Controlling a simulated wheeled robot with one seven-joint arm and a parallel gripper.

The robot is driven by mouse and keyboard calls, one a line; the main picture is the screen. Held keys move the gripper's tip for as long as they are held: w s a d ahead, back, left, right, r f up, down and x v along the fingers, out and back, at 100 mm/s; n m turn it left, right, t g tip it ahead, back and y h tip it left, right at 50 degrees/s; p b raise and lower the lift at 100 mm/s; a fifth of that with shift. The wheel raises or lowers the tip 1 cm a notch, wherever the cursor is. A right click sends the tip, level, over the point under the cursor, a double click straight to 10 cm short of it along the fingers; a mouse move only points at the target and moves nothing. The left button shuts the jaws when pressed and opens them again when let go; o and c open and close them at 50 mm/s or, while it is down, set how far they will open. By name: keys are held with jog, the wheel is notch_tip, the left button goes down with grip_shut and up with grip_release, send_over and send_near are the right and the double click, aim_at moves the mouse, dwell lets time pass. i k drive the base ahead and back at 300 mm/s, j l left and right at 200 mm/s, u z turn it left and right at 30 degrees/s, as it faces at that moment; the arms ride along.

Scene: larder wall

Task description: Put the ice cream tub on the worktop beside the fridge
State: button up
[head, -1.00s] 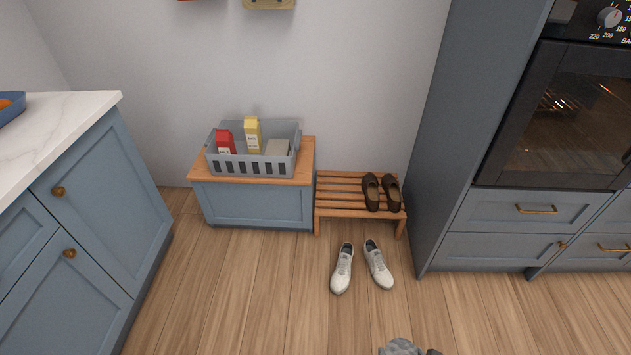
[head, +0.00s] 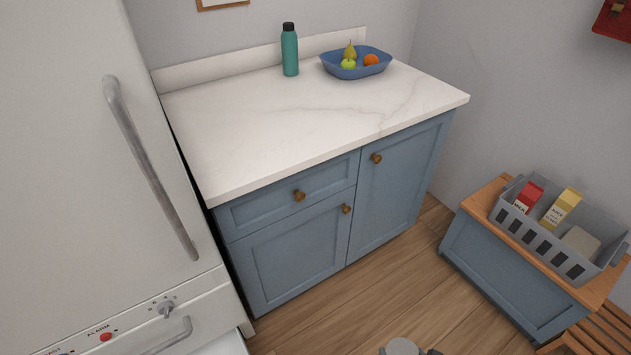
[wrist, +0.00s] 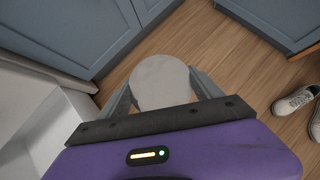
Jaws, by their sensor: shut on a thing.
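My gripper (wrist: 164,92) is shut on a round, pale tub (wrist: 160,80), seen from above in the wrist view with one finger on each side. I take it to be the ice cream tub; no label shows. It is held above the wooden floor. The white fridge (head: 70,150) with its long grey handle fills the left of the head view. The white marbled worktop (head: 250,130) stands right beside it, on blue cupboards. Its near and middle parts are bare.
A teal bottle (head: 290,52) and a blue fruit bowl (head: 355,68) stand at the worktop's back. A grey crate (head: 540,240) with cartons sits on a low cabinet at right. White shoes (wrist: 297,100) lie on the floor at right in the wrist view.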

aim_at(259, 131)
jog(key=i+l+u, duration=0.2)
jog(key=l+u, duration=0.2)
jog(key=i+l+u, duration=0.15)
jog(key=l+u, duration=0.7)
jog(key=l, duration=0.25)
jog(key=l+u, duration=0.45)
jog(key=i+l, duration=0.05)
jog(key=l, duration=0.05)
